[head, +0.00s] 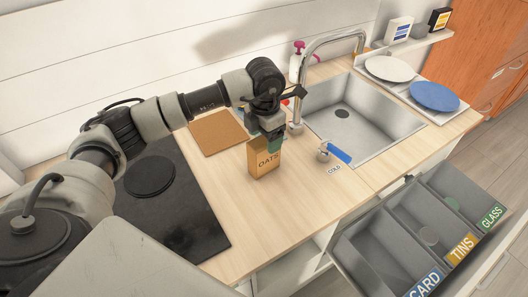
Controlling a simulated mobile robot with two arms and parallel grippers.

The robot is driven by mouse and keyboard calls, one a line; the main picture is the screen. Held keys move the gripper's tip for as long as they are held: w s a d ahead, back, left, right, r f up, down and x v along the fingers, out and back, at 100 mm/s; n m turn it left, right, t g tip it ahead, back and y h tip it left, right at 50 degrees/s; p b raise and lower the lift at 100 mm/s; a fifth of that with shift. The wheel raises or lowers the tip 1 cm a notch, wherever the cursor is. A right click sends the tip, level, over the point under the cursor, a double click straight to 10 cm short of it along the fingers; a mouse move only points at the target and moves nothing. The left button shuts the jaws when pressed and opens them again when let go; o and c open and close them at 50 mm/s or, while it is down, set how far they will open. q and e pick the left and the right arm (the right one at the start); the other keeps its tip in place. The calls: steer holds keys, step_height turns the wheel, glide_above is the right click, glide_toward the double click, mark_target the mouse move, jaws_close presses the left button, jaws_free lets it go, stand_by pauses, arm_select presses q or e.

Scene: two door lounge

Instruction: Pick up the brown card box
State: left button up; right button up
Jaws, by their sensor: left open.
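The brown card box (264,160), with OATS written on its front, stands upright on the wooden counter between the black hob and the sink. My left gripper (266,141) comes in from above and behind it, fingers pointing down at the top of the box. The jaws are open. Greenish fingertips show at the box's top edge; I cannot tell whether they touch it. The back of the box is hidden. My right gripper is out of view.
A brown board (216,132) lies left of the box, near the black hob (187,222). The sink (378,128), with its tall tap (299,88), and a blue-handled COLD lever (338,153) are to the right. An open drawer holds CARD (378,255), TINS and GLASS bins.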

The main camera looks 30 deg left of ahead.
mark_target(264, 155)
arm_select(q)
step_height(264, 155, down, 4)
steer(key=shift+w+d+r+p, duration=0.1)
steer(key=shift+d+r+p, duration=0.1)
steer(key=shift+p, duration=0.45)
steer(key=shift+a+f, duration=0.1)
steer(key=shift+f, duration=0.15)
steer(key=shift+c, duration=0.4)
steer(key=c, duration=0.9)
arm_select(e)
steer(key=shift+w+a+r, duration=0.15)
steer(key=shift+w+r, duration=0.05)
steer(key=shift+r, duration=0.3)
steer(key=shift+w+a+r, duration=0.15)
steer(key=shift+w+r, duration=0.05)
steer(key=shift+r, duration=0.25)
